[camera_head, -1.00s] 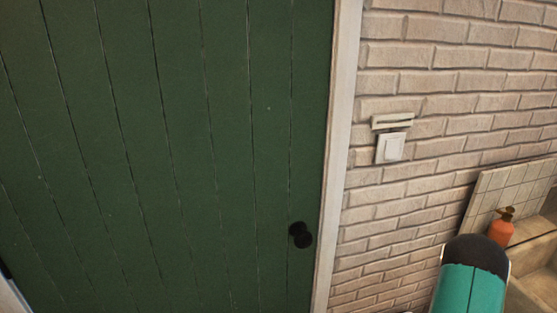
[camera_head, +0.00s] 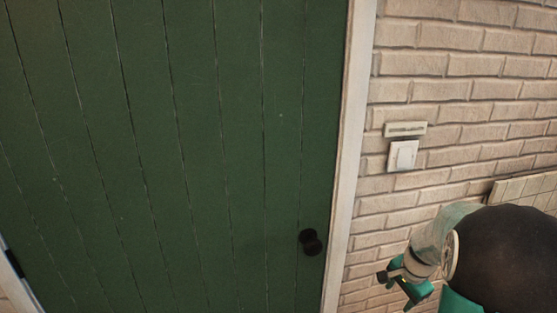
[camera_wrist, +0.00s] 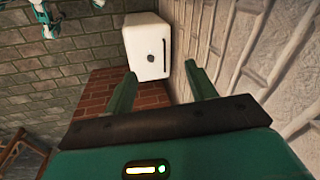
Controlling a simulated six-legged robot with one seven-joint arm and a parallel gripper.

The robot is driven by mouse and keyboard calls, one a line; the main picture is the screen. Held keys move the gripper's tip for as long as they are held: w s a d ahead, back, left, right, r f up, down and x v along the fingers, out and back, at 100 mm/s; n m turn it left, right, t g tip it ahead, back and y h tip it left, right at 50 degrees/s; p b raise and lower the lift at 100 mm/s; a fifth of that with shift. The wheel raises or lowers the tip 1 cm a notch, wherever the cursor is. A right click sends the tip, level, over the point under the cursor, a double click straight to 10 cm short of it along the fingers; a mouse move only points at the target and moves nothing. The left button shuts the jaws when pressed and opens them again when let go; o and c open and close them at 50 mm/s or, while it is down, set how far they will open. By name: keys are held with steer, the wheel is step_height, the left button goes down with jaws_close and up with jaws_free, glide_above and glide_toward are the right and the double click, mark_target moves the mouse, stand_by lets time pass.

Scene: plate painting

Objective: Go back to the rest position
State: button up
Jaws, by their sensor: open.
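My gripper (camera_head: 402,283) is at the lower right of the head view, in front of the brick wall and right of the green door (camera_head: 190,150). In the wrist view my gripper (camera_wrist: 160,85) shows two green fingers spread apart. Nothing is between the fingers up close, so it is open and empty. My folded arm covers the lower right corner of the head view.
The door has a black knob (camera_head: 311,242) and a white frame (camera_head: 347,150). A white switch (camera_head: 403,155) is on the brick wall (camera_head: 470,95). A white fridge-like box (camera_wrist: 147,47) stands farther off in the wrist view.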

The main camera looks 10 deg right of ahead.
steer(key=s+a+r+n+t, duration=0.1)
steer(key=s+a+r+n, duration=0.2)
steer(key=a+r, duration=0.35)
steer(key=s+a+r+n+t, duration=0.1)
steer(key=s+a+r+n, duration=0.1)
steer(key=a+r+n, duration=0.35)
steer(key=s+a+r+n+t, duration=0.1)
steer(key=s+a+r+n, duration=0.5)
steer(key=s+a, duration=0.6)
steer(key=shift+s+r, duration=0.35)
steer(key=shift+s, duration=0.1)
steer(key=shift+c, duration=0.5)
steer(key=c, duration=0.3)
steer(key=shift+c, duration=0.2)
steer(key=shift+a+n, duration=0.15)
steer(key=shift+n, duration=0.1)
